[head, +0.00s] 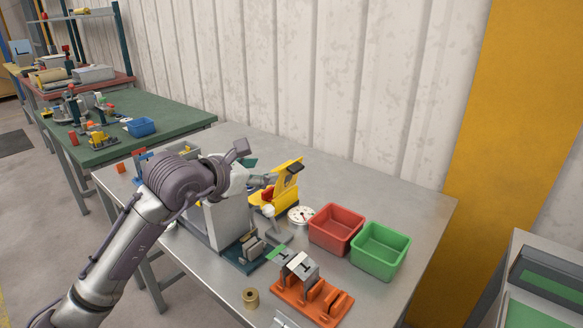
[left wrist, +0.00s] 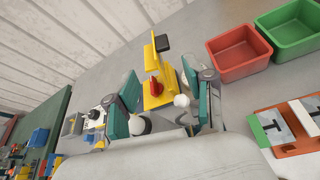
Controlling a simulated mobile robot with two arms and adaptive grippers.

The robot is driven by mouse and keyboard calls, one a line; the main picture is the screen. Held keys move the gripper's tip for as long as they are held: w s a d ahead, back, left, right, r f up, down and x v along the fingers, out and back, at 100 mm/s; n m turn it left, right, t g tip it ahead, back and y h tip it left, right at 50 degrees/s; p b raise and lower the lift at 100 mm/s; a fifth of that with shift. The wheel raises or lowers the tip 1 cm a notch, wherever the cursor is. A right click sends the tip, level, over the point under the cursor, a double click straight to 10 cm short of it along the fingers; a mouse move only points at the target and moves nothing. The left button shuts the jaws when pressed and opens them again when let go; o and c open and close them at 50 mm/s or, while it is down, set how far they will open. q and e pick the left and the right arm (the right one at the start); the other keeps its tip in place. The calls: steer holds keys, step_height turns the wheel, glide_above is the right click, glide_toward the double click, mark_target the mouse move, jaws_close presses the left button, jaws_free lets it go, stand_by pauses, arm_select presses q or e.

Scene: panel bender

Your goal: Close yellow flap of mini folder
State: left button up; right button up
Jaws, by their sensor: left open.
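The mini folder (head: 262,203) stands on the metal bench, with a yellow body and a red part. Its yellow flap (head: 289,180) is raised and tilted, with a black block at its top. In the left wrist view the flap (left wrist: 150,60) rises beyond the fingers, and the red part (left wrist: 154,88) appears between them. My left gripper (head: 258,173) is open beside the folder, its teal-padded fingers spread. The fingers also show in the left wrist view (left wrist: 158,88), with nothing held between them. I cannot tell whether a finger touches the flap. My right gripper is not in view.
A grey machine (head: 226,220) stands close under my left wrist. A round dial (head: 300,215), a red bin (head: 336,229) and a green bin (head: 380,251) are to the folder's right. An orange fixture (head: 312,300) is at the front. The corrugated wall is behind.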

mark_target(294, 167)
arm_select(q)
steer(key=p+x, duration=0.1)
steer(key=x, duration=1.2)
steer(key=shift+w+d+f+p, duration=0.1)
steer(key=shift+d+p, duration=0.1)
steer(key=shift+p, duration=0.2)
jaws_close()
